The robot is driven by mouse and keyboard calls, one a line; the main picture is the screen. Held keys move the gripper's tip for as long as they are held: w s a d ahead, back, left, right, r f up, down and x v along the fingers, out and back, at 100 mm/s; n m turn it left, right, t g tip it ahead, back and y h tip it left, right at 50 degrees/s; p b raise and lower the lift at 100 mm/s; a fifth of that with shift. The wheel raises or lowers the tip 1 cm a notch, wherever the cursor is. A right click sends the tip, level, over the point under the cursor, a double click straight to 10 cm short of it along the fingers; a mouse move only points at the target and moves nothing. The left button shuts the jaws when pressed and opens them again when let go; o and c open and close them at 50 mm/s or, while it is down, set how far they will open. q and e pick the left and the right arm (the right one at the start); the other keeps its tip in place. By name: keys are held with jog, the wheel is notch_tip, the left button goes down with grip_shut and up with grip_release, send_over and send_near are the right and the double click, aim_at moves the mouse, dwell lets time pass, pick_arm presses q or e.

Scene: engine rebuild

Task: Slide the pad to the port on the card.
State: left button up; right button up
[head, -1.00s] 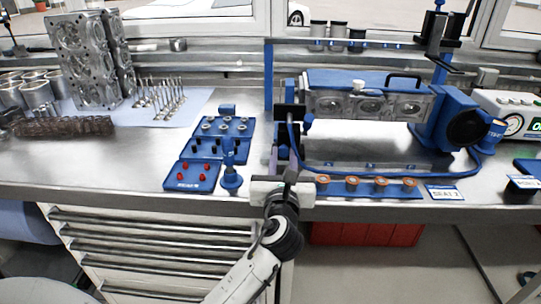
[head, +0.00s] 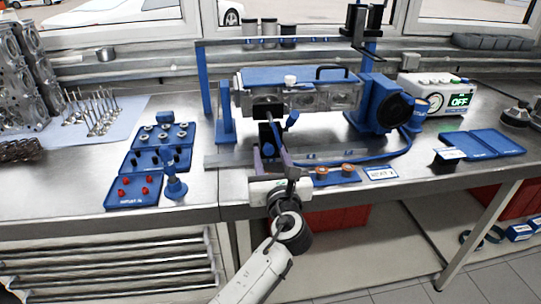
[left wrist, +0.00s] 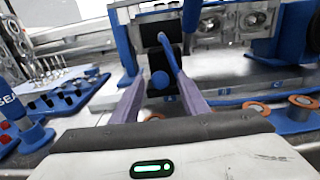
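The pad, a black block (head: 269,134) with a blue knob and lever, stands before the left part of the grey cylinder head (head: 312,97). In the left wrist view the black pad (left wrist: 160,52) covers part of the head's face, and a round port shows right of it. My left gripper (head: 272,160) is at the pad; its two purple fingers (left wrist: 161,88) stand on either side of the black block and seem to touch its sides. The white card (head: 381,174) lies at the bench's front edge; its print is too small to read surely. My right gripper is out of view.
A blue strip with orange rings (head: 347,170) lies right of my gripper, partly hidden by it. Blue trays (head: 133,190) and a blue peg (head: 174,186) stand left. A blue hose runs behind the strip. A blue motor housing (head: 385,104) closes the right end.

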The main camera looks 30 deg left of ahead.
pick_arm(q)
notch_tip(320, 180, up, 10)
jog(key=p, duration=0.1)
jog(key=shift+p, duration=0.4)
dwell(0.5)
